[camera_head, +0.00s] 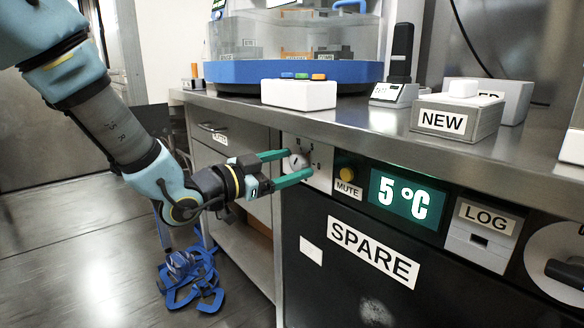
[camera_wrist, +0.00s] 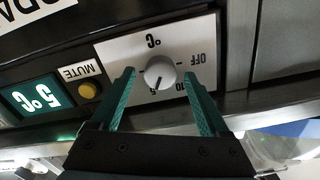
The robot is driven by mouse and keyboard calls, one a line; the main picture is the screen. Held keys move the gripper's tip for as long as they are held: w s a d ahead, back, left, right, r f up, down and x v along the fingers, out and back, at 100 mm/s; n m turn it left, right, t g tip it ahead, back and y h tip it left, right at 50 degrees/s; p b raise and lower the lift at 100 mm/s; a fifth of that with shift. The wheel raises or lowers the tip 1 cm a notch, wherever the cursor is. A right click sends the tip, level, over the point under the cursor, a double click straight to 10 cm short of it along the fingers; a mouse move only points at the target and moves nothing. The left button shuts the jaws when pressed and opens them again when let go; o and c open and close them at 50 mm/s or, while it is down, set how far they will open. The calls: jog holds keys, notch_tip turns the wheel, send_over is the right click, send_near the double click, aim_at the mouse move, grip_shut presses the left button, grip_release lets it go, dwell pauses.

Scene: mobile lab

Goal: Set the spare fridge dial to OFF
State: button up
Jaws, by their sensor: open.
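The spare fridge dial (camera_wrist: 159,72) is a round light-grey knob on a white plate marked OFF, 5, 10 and °C. The wrist view shows it upside down. Its dark pointer mark appears to face the 5, away from OFF at the right. In the head view the dial (camera_head: 295,163) is partly hidden by my gripper (camera_head: 298,163). My gripper is open, with one green finger on each side of the dial in the wrist view (camera_wrist: 160,74). I cannot tell whether either finger touches it. The display (camera_head: 404,203) reads 5 °C.
A yellow MUTE button (camera_head: 346,165) sits just right of the dial plate. The steel counter (camera_head: 350,118) overhangs close above. A LOG box (camera_head: 483,233) is farther right. A drawer (camera_head: 219,139) is left of the dial. Blue straps (camera_head: 190,278) lie on the floor.

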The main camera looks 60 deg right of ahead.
jog(key=shift+s+d, duration=0.1)
jog(key=shift+d, duration=0.25)
grip_shut()
dwell(0.5)
